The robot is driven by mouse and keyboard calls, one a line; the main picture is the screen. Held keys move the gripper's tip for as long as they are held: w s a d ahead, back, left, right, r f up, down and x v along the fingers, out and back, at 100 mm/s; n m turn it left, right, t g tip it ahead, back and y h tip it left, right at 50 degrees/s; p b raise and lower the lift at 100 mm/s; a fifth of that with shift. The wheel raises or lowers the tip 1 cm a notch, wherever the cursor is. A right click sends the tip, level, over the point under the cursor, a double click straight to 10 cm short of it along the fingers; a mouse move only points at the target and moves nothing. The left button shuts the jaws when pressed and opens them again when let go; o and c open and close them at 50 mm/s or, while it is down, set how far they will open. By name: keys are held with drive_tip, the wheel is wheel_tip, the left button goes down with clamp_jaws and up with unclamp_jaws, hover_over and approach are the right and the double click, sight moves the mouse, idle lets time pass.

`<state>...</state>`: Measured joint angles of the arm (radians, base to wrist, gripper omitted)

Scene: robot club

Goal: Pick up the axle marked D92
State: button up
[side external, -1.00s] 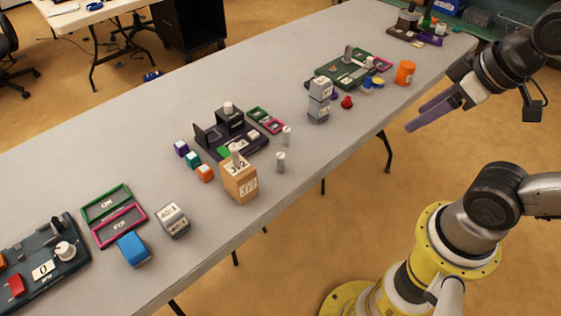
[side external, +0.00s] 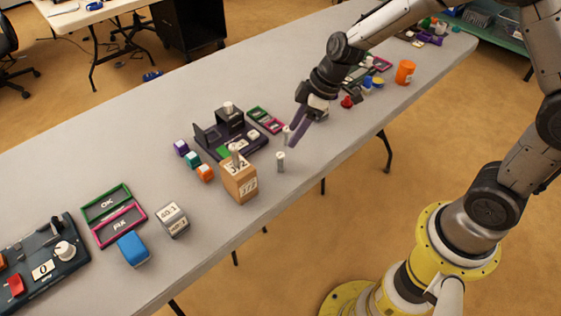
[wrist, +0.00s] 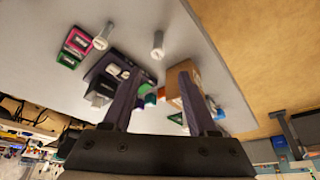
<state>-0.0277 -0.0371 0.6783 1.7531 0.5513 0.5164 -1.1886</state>
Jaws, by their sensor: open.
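One axle (side external: 280,161) stands near the wooden block, and shows in the wrist view (wrist: 158,53) ahead of the gap between my fingers. The other axle (side external: 287,133) is close to the magenta tray, partly behind my fingers in the side view, and is at upper left in the wrist view (wrist: 101,42). My gripper (side external: 294,141) is open and empty, tilted down above the table near both axles. Whether a finger touches the farther axle I cannot tell.
The wooden block (side external: 240,182) stands just left of the nearer axle. A dark fixture (side external: 209,135) with a grey-topped peg is behind it, beside green and magenta trays (side external: 268,124). The table's front edge is close. Bare table lies right of the axles.

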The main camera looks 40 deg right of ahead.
sight(279, 157)
drive_tip(key=x, duration=0.7)
drive_tip(key=shift+x, duration=3.15)
drive_tip(key=shift+d, duration=0.25)
clamp_jaws()
